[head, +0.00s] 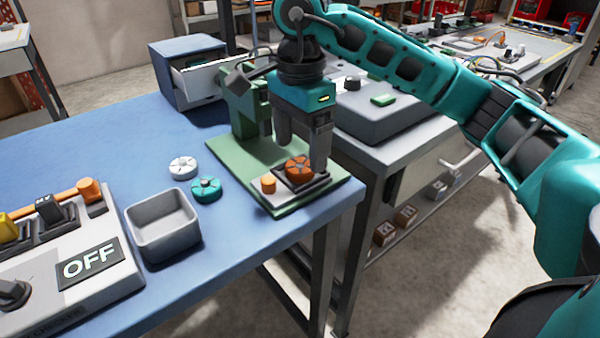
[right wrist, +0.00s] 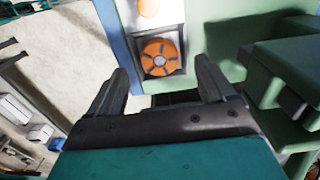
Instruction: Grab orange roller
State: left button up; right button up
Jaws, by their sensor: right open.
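The orange roller (head: 298,168) is a round, slotted disc with a pale hub. It sits on a dark square seat on the base of the green press (head: 228,149). In the right wrist view the roller (right wrist: 160,57) shows beyond the fingertips, centred between them. My right gripper (head: 301,155) is open and points down at the roller, and its fingers partly overlap the press in the head view. It shows empty in the right wrist view (right wrist: 161,72). I cannot tell the exact gap between fingertips and roller. My left gripper is not in view.
An orange peg (head: 268,185) stands beside the roller's seat. A white roller (head: 183,167) and a teal roller (head: 206,190) lie on the blue table (head: 90,150), near a grey bin (head: 162,226). An OFF-labelled box (head: 90,262) is at front left. The table edge lies close to the press.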

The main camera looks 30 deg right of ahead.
aim_at(300, 170)
notch_tip(300, 170, down, 3)
jog(key=shift+r, duration=0.2)
jog(key=c, duration=1.1)
